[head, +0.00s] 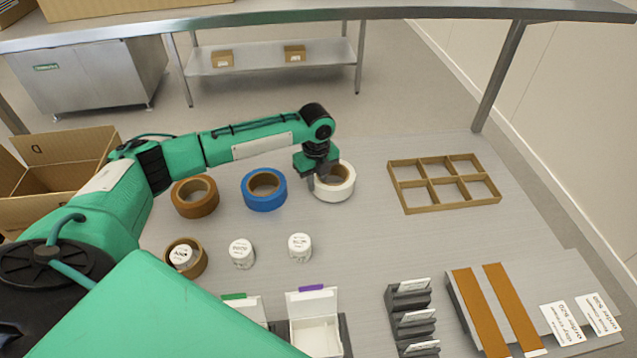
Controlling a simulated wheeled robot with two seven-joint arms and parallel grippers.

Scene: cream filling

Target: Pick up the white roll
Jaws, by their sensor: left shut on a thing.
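The white roll (341,188) lies flat on the table in the head view, at the right end of a row of tape rolls. My left gripper (322,184) points down over its left side and is shut on its ring wall. The fingertips are partly hidden against the roll. The roll appears to rest on the table; I cannot tell whether it is lifted. My right gripper is not in view.
A blue roll (264,203) and a brown roll (209,205) lie to the left. Small white jars (300,248) stand in front. A cardboard divider (408,210) lies to the right. An open cardboard box (62,150) stands at the left. Clear table lies between roll and divider.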

